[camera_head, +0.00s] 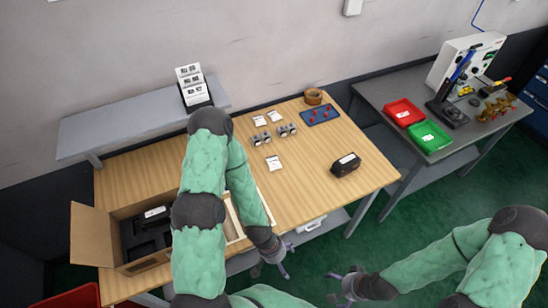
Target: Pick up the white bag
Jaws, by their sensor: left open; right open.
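Small white packets that look like bags lie flat on the wooden table: one (260,120) and another (274,116) near the back, and one (274,162) nearer the middle. I cannot tell which is the white bag. My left gripper (283,268) is open and empty, pointing down past the table's front edge, apart from the packets. My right gripper (340,286) is open and empty in front of the table, over the green floor. My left arm hides part of the table.
Metal parts (262,138), a blue tray (320,115) with red pieces, a brown ring (313,96) and a black device (345,165) sit on the table (345,125). An open cardboard box (90,235) stands left. The grey side bench holds red (403,112) and green (429,137) trays.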

